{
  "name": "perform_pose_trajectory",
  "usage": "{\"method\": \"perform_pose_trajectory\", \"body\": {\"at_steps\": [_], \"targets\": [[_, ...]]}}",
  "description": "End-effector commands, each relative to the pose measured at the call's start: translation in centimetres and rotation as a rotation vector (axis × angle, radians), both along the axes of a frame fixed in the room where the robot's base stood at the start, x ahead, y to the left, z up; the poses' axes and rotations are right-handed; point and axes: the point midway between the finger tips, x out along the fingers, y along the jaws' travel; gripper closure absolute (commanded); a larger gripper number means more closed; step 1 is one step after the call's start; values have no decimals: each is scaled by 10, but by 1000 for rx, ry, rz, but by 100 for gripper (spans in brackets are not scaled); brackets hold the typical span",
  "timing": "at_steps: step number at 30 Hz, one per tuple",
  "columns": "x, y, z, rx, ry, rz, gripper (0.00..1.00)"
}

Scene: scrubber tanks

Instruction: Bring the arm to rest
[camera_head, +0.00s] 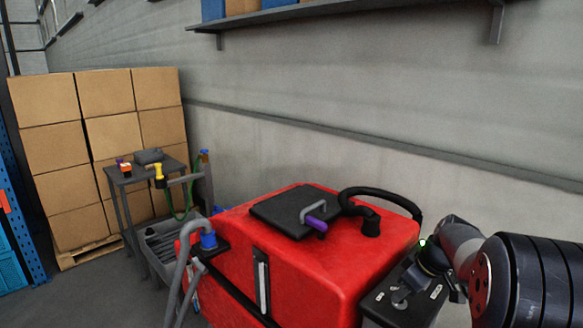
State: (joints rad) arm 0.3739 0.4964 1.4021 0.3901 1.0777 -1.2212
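My arm (500,275) reaches in from the lower right, beside the red scrubber tank (315,262). Its dark round joint is close to the camera, and thinner links lie behind it, near the control panel (405,290). A black hose (385,192) curves over the top at the back.
A small metal table (150,172) holds a yellow nozzle and other items, with a grey bin (165,250) below. Stacked cartons (100,130) stand behind. A wall shelf (290,12) hangs above.

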Motion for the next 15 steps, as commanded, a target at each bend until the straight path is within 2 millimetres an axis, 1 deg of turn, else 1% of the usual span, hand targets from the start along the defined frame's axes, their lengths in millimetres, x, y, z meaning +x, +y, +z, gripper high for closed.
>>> {"method": "perform_pose_trajectory", "body": {"at_steps": [4,15], "targets": [[1,-2,3,0,0,102,66],[-19,-22,69,-3,-4,92,66]]}}
